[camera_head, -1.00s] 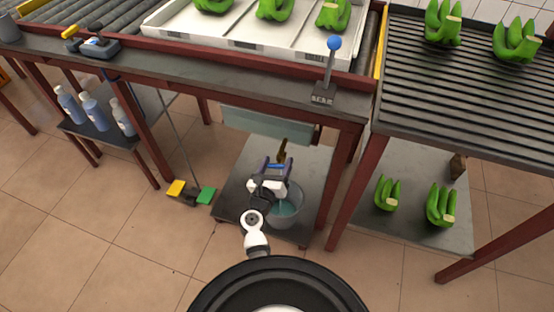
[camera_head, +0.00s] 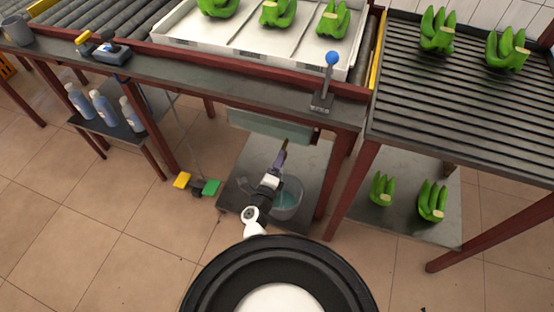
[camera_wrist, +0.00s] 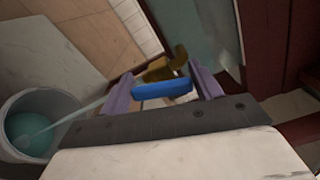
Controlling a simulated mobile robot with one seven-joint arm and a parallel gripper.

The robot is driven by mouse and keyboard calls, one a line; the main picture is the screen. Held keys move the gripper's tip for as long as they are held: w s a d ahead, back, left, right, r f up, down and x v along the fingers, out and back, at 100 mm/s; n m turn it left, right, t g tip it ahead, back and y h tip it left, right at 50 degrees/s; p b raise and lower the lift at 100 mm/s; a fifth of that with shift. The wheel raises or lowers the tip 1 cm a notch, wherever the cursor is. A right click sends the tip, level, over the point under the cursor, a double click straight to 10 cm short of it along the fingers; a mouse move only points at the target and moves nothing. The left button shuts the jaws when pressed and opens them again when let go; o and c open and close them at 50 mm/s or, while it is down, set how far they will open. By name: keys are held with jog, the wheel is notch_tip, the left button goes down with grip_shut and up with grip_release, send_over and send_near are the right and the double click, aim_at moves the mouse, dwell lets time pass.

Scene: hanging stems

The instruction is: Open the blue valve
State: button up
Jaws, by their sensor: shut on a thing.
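The blue valve handle (camera_wrist: 162,89) sits on a brass tap (camera_wrist: 165,64) below the sink. My gripper (camera_wrist: 162,91) has its purple fingers on either side of the handle and is shut on it. In the head view my gripper (camera_head: 281,159) is at the tap, under the bench, and hides the handle. A pale streak like a water stream (camera_wrist: 82,114) runs from beside the left finger down to the bucket (camera_wrist: 68,101), which holds bluish water. The bucket (camera_head: 291,206) also shows in the head view.
The sink basin (camera_head: 268,125) hangs just above the tap. Red table legs stand close on the right. Spray bottles (camera_head: 104,107) stand on a left shelf, and a pedal unit (camera_head: 197,188) lies on the floor. Bananas (camera_head: 432,201) sit on the right lower shelf.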

jog(key=shift+n+p, duration=0.8)
jog(key=shift+n, duration=0.7)
jog(key=o, duration=1)
jog(key=shift+f, duration=0.1)
jog(key=shift+s, duration=0.1)
